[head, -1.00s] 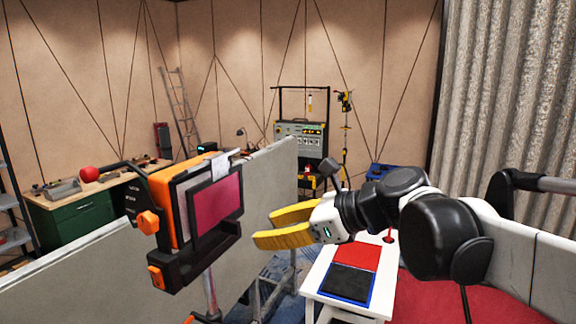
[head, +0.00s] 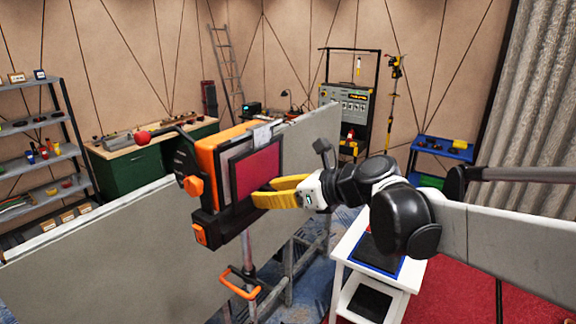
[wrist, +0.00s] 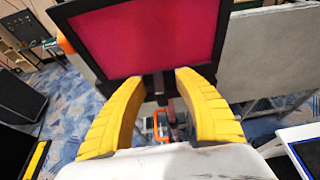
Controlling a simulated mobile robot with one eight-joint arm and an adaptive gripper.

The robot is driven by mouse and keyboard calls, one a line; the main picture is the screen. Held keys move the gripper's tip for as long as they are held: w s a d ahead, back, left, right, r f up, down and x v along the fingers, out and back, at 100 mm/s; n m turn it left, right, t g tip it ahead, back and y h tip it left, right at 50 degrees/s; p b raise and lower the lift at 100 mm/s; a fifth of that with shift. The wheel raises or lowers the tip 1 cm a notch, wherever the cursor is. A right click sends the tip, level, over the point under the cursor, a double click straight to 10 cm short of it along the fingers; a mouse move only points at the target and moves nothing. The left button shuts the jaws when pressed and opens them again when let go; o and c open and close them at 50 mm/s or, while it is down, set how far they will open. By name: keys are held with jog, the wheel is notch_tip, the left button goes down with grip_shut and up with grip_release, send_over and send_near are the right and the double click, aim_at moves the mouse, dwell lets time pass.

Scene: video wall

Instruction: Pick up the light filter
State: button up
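The light filter is a magenta panel in a black frame (head: 258,172), mounted on the front of an orange and black light (head: 206,158) on a stand. In the wrist view the light filter (wrist: 150,40) fills the top middle, with a small dark tab below its lower edge. My gripper (head: 262,192) has yellow fingers and reaches the filter's right side in the head view. In the wrist view my gripper (wrist: 160,80) is open, its fingertips apart on either side of the tab. Whether they touch it I cannot tell.
A long grey panel (head: 100,250) runs behind the light. A white table (head: 345,245) with dark and blue items stands below my arm. A shelf (head: 45,130) stands at the left and a green workbench (head: 135,170) behind. An orange handle (head: 240,282) is on the stand.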

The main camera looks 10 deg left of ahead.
jog(key=shift+w+a, duration=0.1)
jog(key=shift+d, duration=0.2)
jog(key=shift+a, duration=0.1)
grip_shut()
jog(key=shift+r, duration=0.1)
jog(key=shift+r+b, duration=0.3)
jog(key=shift+r, duration=0.3)
jog(key=s+d+b, duration=0.1)
jog(key=s+d, duration=0.2)
jog(key=d, duration=0.5)
jog(key=s+d+b, duration=0.1)
jog(key=s+d, duration=0.3)
jog(key=d, duration=0.4)
jog(key=shift+d+b, duration=0.35)
jog(key=shift+b, duration=0.05)
